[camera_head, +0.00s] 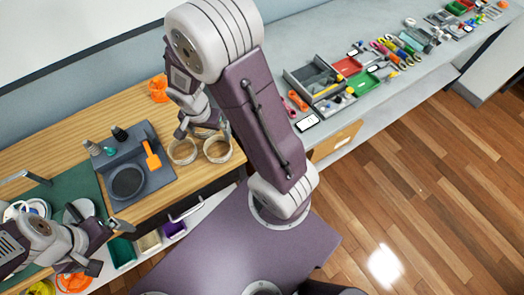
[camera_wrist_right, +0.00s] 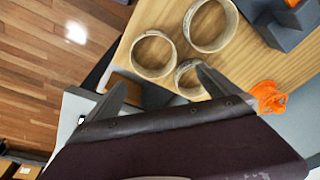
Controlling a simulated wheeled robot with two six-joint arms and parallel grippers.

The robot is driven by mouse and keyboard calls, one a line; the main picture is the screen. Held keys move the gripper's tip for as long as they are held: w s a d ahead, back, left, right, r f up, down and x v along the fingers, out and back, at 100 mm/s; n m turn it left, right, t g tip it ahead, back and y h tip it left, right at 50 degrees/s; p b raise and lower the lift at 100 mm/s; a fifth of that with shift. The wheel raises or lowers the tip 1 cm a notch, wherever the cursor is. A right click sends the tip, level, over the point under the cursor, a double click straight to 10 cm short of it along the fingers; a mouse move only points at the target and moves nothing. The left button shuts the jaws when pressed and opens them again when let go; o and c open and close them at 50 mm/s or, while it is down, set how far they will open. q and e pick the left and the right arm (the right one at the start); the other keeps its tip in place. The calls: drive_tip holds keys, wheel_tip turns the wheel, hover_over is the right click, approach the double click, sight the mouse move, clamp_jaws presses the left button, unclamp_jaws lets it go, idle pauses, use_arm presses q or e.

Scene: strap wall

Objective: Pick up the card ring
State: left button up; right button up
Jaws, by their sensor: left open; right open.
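Three similar tan rings lie on the wooden counter; I cannot tell which is the card ring. In the head view one ring (camera_head: 183,162) is left, one (camera_head: 218,160) is right, and a third is mostly hidden behind my right gripper (camera_head: 203,130). In the right wrist view they show as a ring (camera_wrist_right: 152,75) beyond the fingers, a ring (camera_wrist_right: 209,50) farther up, and a ring (camera_wrist_right: 180,76) partly behind one finger. My right gripper, also in the wrist view (camera_wrist_right: 160,80), is open with nothing between its fingers. My left gripper (camera_head: 105,246) is open at the lower left, away from the rings.
A dark grey stand (camera_head: 155,178) with an orange tool (camera_head: 151,154) is left of the rings. An orange object (camera_head: 158,88) is at the back. A green mat (camera_head: 72,186) lies farther left. A grey counter (camera_head: 290,60) with trays and tools is to the right.

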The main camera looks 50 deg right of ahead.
drive_tip(key=s+d+f, duration=0.1)
approach(219, 150)
drive_tip(key=shift+w+d+f+g+b, duration=0.1)
drive_tip(key=shift+w+f+g+b, duration=0.2)
drive_tip(key=shift+w, duration=0.05)
drive_tip(key=shift+s+d+f, duration=0.1)
drive_tip(key=shift+s+d, duration=0.05)
drive_tip(key=shift+d, duration=0.05)
drive_tip(key=shift+d+f, duration=0.1)
drive_tip(key=shift+f, duration=0.1)
wheel_tip(219, 150, down, 4)
drive_tip(key=shift+f+b, duration=0.25)
drive_tip(key=shift+b, duration=0.65)
drive_tip(key=shift+f, duration=0.2)
use_arm(q)
drive_tip(key=f, duration=0.3)
drive_tip(key=shift+w+a, duration=0.1)
drive_tip(key=shift+w, duration=0.2)
use_arm(e)
drive_tip(key=shift+r, duration=0.1)
